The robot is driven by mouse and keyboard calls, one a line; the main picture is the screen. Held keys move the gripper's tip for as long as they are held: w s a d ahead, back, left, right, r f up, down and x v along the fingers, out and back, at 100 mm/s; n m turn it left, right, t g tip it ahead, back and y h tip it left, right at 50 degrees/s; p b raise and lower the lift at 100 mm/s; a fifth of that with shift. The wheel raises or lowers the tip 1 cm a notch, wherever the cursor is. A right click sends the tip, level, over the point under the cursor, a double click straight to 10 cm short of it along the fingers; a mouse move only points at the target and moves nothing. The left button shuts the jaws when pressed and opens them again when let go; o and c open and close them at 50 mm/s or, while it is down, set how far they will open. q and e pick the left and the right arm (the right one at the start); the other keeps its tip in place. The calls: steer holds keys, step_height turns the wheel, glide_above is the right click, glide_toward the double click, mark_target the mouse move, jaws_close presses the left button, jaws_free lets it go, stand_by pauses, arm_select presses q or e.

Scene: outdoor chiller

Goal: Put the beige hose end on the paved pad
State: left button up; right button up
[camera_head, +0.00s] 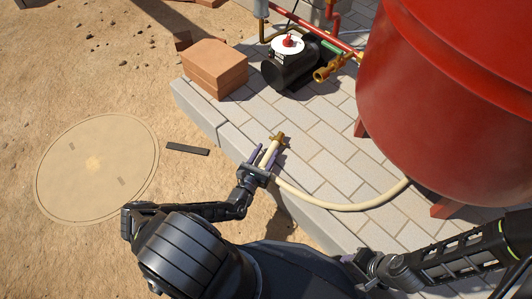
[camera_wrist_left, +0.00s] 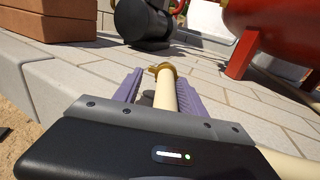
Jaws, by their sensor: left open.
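The beige hose (camera_head: 340,207) runs across the paved pad (camera_head: 335,165) from under the red tank, curving to its end near my left gripper. The hose end (camera_head: 278,140) has a brass fitting and lies over the pad near its left edge. My left gripper (camera_head: 264,157) is open, with its purple fingers on either side of the hose just behind the fitting. In the left wrist view, the hose end (camera_wrist_left: 165,88) sits between the two fingers (camera_wrist_left: 155,92), with a gap at least on the left side. Whether the hose touches the paving is hard to tell. My right gripper is not seen.
A large red tank (camera_head: 445,90) on red feet stands on the right of the pad. A black pump (camera_head: 290,68) with brass and red pipes and stacked bricks (camera_head: 215,68) stand at the back. A round cover (camera_head: 97,168) and a dark flat bar (camera_head: 187,149) lie on the sand.

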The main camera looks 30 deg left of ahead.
arm_select(q)
steer(key=shift+s+r, duration=0.2)
steer(key=s+d+p, duration=0.1)
steer(key=s+p, duration=0.2)
steer(key=s, duration=0.8)
steer(key=shift+s, duration=0.3)
